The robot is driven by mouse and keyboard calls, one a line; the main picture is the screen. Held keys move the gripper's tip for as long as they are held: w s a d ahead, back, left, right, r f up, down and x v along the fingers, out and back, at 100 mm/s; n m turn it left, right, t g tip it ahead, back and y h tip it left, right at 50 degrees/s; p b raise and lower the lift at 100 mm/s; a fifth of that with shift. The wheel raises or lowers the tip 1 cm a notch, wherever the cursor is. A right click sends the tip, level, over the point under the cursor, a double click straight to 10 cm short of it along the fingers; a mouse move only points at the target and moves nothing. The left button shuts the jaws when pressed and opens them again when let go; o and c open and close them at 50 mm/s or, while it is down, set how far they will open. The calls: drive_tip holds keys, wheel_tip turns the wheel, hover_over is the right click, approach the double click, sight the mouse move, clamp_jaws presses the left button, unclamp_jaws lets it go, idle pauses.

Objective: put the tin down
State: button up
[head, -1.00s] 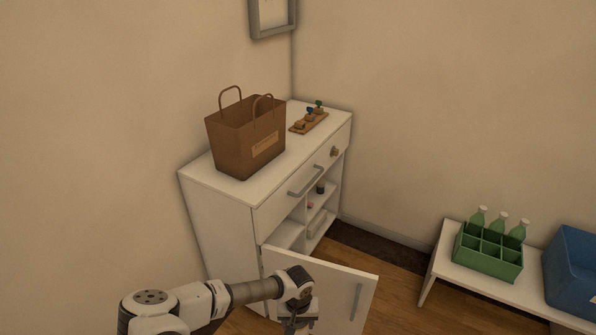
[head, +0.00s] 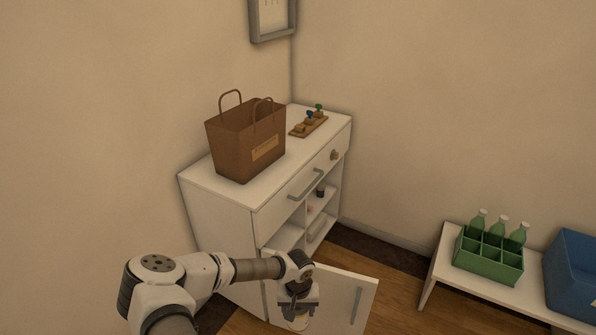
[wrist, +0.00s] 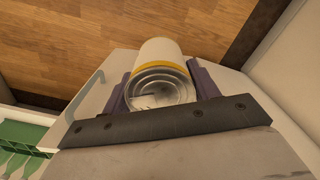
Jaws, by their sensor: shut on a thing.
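The tin (wrist: 161,56) is white with a yellow band and a bare metal end that faces the wrist camera. My gripper (wrist: 162,80) is shut on it, with one dark finger on each side. In the head view my gripper (head: 298,302) points down in front of the open cabinet door (head: 343,302). The tin's lower part (head: 299,323) shows below the fingers there. The tin appears to be in the air, with the wooden floor beyond it; its far end touches nothing that I can make out.
The white cabinet (head: 222,212) has open shelves with small items inside. A brown paper bag (head: 238,150) and a wooden board (head: 309,124) with small objects stand on top. At right, a low white bench (head: 476,284) holds a green bottle crate (head: 488,262) and a blue bin (head: 575,275).

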drive_tip(key=s+f, duration=0.4)
drive_tip(key=f, duration=0.1)
drive_tip(key=shift+s+f, duration=0.3)
drive_tip(key=shift+s, duration=0.05)
